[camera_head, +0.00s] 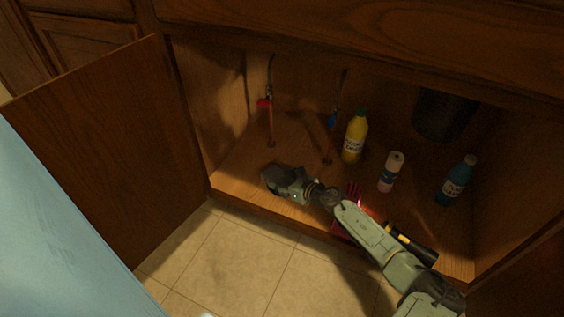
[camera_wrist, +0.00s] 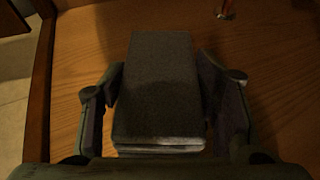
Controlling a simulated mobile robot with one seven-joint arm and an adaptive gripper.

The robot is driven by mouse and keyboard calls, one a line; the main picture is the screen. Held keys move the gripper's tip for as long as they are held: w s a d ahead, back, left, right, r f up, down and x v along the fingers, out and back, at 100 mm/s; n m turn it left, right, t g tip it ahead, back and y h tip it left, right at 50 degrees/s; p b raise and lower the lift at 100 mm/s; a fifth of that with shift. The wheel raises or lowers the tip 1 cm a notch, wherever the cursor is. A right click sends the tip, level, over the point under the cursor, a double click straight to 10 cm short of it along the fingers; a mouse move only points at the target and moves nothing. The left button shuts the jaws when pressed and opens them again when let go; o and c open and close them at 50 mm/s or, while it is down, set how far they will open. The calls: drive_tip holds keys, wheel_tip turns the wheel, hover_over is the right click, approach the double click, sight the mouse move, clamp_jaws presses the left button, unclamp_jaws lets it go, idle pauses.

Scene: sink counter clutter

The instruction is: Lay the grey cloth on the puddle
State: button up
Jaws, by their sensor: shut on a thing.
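The grey cloth (camera_wrist: 157,85), a folded dark block with layered edges at its near end, lies between the two fingers of my gripper (camera_wrist: 160,92) in the wrist view. The fingers press on its left and right sides. In the head view my gripper (camera_head: 280,181) is low inside the open cabinet, over the front left of its wooden floor. The cloth is hard to tell from the dark fingers there. I cannot make out the puddle in either view; the cloth and gripper cover part of the floor.
A yellow bottle (camera_head: 355,137), a white-and-pink can (camera_head: 391,172) and a blue bottle (camera_head: 456,181) stand to the right. Two pipes (camera_head: 270,122) (camera_head: 330,138) rise behind. A red thing (camera_head: 352,195) and a black-and-yellow flashlight (camera_head: 411,243) lie near my arm. The cabinet's left floor is clear.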

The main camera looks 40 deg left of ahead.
drive_tip(key=shift+f, duration=0.25)
drive_tip(key=o, duration=1.1)
drive_tip(key=shift+r, duration=0.1)
drive_tip(key=shift+o, duration=0.2)
drive_tip(key=shift+r, duration=0.2)
drive_tip(key=shift+d+r, duration=0.2)
drive_tip(key=shift+d, duration=0.15)
drive_tip(key=p+v, duration=0.2)
drive_tip(key=v, duration=0.9)
drive_tip(key=shift+s+d+p, duration=0.1)
drive_tip(key=shift+s+p, duration=0.05)
drive_tip(key=shift+p, duration=0.25)
